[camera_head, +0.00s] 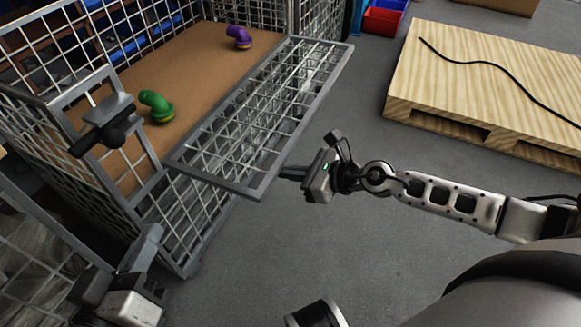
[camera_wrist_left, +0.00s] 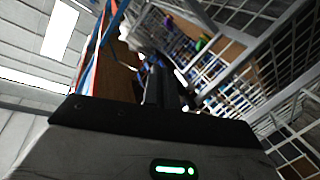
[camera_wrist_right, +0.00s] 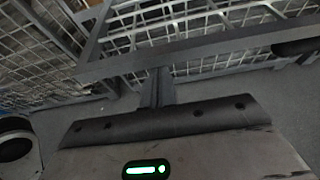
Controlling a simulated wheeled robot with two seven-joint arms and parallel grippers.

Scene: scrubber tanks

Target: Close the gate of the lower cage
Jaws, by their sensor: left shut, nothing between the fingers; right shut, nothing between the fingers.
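The mesh gate (camera_head: 258,188) of the cage is folded out from the cage front, with its grey frame jutting over the floor. Its frame bar (camera_wrist_right: 200,50) also crosses the right wrist view. My right gripper (camera_head: 293,172) is shut and empty, its tips at the gate's outer bar; I cannot tell if they touch. Its fingers (camera_wrist_right: 158,85) show in its wrist view. My left gripper (camera_head: 146,243) is shut and empty, low beside the cage's near corner. Its fingers (camera_wrist_left: 161,85) show in the left wrist view, pointing toward the cage.
A dark fitting (camera_head: 108,122) sits on the near cage wall. A wooden pallet (camera_head: 480,75) with a black cable lies right. Grey floor between is clear.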

